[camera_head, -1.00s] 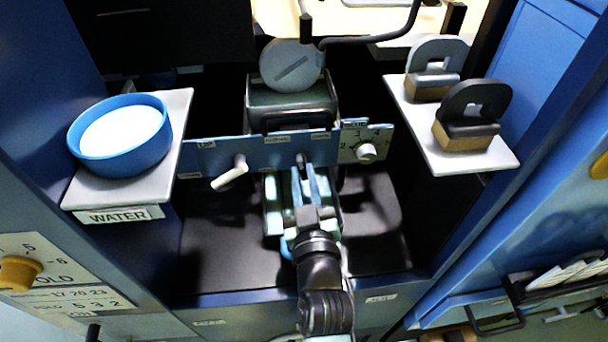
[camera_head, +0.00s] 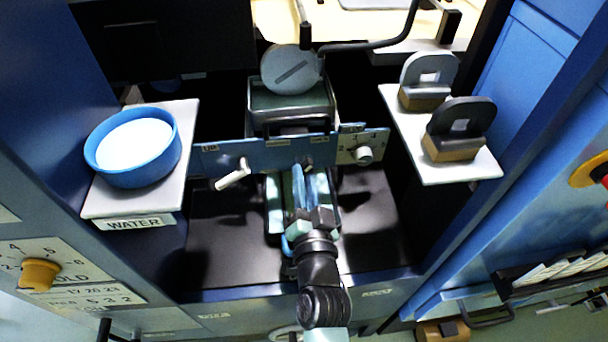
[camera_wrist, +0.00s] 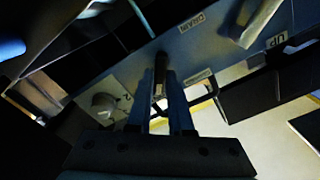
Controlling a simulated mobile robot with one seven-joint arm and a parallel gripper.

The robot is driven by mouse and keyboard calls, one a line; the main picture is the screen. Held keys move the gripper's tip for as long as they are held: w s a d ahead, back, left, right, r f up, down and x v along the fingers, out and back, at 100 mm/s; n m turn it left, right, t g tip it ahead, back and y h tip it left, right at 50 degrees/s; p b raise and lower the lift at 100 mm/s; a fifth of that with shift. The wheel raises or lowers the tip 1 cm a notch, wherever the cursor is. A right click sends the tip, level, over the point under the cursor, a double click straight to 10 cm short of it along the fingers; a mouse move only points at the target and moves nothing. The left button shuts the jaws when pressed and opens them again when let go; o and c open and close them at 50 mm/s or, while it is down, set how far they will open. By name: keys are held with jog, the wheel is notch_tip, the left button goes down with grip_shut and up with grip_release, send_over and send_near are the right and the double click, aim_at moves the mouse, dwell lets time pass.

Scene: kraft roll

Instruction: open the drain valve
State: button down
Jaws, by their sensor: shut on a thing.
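The blue panel (camera_head: 272,154) runs across the middle of the head view. A short dark handle (camera_wrist: 161,67) sticks out of it beside a label that reads DRAIN (camera_wrist: 191,22) in the wrist view. My gripper (camera_head: 301,172) reaches the panel from the front in the head view. In the wrist view my gripper (camera_wrist: 161,88) has its two blue fingers on either side of the dark handle, shut on it. The handle's base is partly hidden, and I cannot tell its exact turn.
A white lever (camera_head: 233,179) stands left of my gripper, and a knob (camera_head: 364,154) right. A blue bowl (camera_head: 171,160) sits on the left WATER shelf (camera_head: 104,207). A metal tank (camera_head: 292,101) is behind the panel.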

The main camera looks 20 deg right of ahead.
jog(key=shift+m, duration=0.8)
jog(key=c, duration=0.8)
grip_release()
jog(key=v, duration=1.3)
jog(key=shift+b, duration=0.3)
